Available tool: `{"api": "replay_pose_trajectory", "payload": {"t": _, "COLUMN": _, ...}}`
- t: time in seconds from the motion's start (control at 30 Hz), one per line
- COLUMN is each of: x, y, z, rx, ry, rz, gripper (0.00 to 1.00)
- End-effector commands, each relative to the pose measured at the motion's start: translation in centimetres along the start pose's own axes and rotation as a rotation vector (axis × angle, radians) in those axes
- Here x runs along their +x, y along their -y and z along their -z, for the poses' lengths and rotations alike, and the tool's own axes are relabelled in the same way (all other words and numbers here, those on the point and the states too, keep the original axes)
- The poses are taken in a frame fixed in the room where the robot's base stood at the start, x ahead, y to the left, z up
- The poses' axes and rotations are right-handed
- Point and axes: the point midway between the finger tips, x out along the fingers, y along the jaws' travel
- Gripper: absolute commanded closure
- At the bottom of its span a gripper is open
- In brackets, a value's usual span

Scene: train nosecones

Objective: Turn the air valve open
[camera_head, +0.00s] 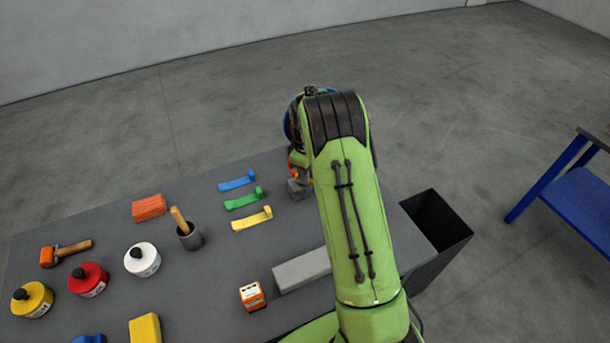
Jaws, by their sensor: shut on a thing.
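The air valve (298,189) appears to be the small grey block at the back right of the dark grey table, with a bit of orange showing just above it. My gripper (296,170) is over this block, at the left side of my green arm. It is shut on what looks like the valve's handle. My arm hides much of the gripper and the right side of the block, so the handle's angle cannot be told.
The table (100,215) holds blue (238,181), green (245,199) and yellow (252,218) strips left of the valve. A long grey block (302,270) and an orange box (251,296) lie nearer. A black bin (440,225) stands right; several tools and pots stand left.

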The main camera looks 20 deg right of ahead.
Motion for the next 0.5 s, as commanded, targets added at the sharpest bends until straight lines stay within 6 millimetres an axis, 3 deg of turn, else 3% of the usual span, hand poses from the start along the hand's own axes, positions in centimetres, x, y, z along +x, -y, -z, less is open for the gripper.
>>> {"api": "replay_pose_trajectory", "payload": {"t": 0.5, "x": -0.02, "y": -1.16, "z": 0.34, "rx": -0.488, "ry": -0.002, "rz": -0.006, "gripper": 1.0}}
